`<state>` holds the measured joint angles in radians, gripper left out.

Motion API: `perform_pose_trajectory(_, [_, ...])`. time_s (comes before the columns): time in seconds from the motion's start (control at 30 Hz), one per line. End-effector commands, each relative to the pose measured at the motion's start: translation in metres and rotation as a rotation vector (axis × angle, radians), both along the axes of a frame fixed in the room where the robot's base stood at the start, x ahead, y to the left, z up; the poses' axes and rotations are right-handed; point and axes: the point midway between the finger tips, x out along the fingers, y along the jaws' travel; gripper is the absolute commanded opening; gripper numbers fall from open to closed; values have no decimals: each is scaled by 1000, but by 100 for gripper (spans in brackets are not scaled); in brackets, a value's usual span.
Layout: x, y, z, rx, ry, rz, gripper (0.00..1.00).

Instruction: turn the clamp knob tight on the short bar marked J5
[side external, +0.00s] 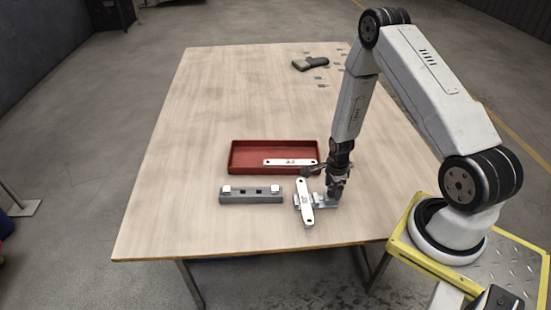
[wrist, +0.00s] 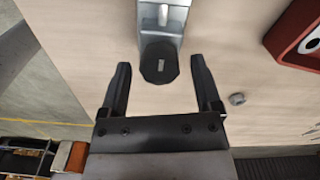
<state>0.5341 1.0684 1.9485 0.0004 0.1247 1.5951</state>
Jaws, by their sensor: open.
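A short white bar (side external: 305,203) with a hole near each end lies across a metal clamp (side external: 318,200) at the table's front right. Its marking is too small to read. In the wrist view the clamp's grey metal body (wrist: 163,20) ends in a black faceted knob (wrist: 159,66). My gripper (side external: 336,190) is at the clamp's right end. In the wrist view my gripper (wrist: 160,60) is open, with a fingertip on either side of the knob and a visible gap at each side. In the side view the knob is hidden behind my gripper.
A red tray (side external: 233,158) holding another white bar (side external: 290,162) sits behind the clamp. A grey block (side external: 250,197) with two pale end pieces stands left of it. A dark-handled brush (side external: 311,64) and several small metal pieces lie at the far end. The table's left side is clear.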

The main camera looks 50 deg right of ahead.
Motion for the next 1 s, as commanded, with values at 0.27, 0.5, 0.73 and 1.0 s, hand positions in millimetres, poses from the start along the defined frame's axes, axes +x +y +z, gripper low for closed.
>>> perform_pose_trajectory(0.27, [0,0,0,0,0,165,82])
perform_pose_trajectory(0.5, [0,0,0,0,0,306,82])
perform_pose_trajectory(0.73, [0,0,0,0,0,442,82])
perform_pose_trajectory(1.0, [0,0,0,0,0,601,82])
